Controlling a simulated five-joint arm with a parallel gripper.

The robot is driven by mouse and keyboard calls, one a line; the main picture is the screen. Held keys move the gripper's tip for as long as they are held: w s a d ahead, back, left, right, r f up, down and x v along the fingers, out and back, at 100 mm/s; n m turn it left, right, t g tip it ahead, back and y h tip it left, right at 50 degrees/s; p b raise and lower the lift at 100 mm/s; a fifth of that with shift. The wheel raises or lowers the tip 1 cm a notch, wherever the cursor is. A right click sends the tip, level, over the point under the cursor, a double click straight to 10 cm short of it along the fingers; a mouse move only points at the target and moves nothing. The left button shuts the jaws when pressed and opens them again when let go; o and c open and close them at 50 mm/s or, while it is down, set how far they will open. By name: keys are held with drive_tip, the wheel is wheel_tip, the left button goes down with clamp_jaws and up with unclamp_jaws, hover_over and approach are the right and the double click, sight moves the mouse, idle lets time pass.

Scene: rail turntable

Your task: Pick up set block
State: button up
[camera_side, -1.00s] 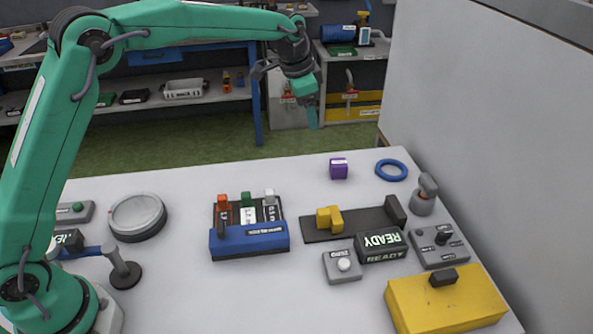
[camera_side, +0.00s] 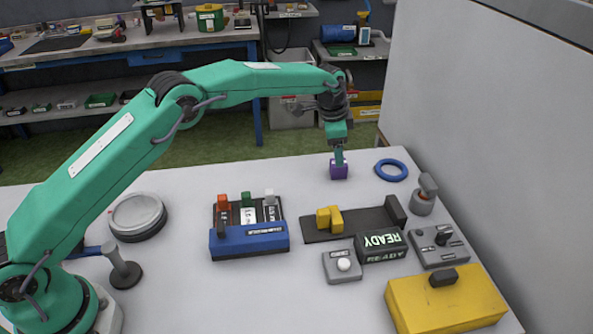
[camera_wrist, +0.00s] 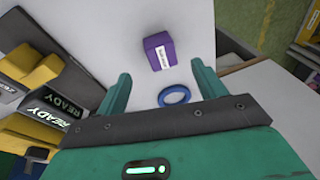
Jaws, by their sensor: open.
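The set block looks to be the small purple cube (camera_side: 339,170) near the back edge of the white table; it also shows in the wrist view (camera_wrist: 159,51) with a white label on its side. My gripper (camera_side: 340,157) points down over the cube in the side view, its fingertips hiding part of the cube's top. In the wrist view my gripper (camera_wrist: 160,80) is open, and the cube lies ahead of the gap between its two green fingers. Nothing is between the fingers.
A blue ring (camera_side: 391,170) lies right of the cube. A dark rail with a yellow slider (camera_side: 329,219), a READY display (camera_side: 381,246), a yellow box (camera_side: 445,300) and a blue-fronted lever unit (camera_side: 249,240) stand nearer. A wall (camera_side: 480,120) rises along the right side.

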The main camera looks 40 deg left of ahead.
drive_tip(key=shift+x, duration=1.15)
drive_tip(key=shift+f, duration=0.1)
drive_tip(key=shift+x, duration=2.45)
drive_tip(key=c, duration=1.4)
drive_tip(key=shift+o, duration=0.2)
drive_tip(key=shift+w+r, duration=0.1)
drive_tip(key=shift+r, duration=0.1)
drive_tip(key=shift+w+v, duration=0.2)
drive_tip(key=shift+v, duration=0.75)
drive_tip(key=shift+w+v, duration=0.25)
drive_tip(key=shift+v, duration=0.7)
drive_tip(key=s+d+r, duration=0.7)
drive_tip(key=s+d, duration=0.1)
drive_tip(key=shift+d, duration=0.3)
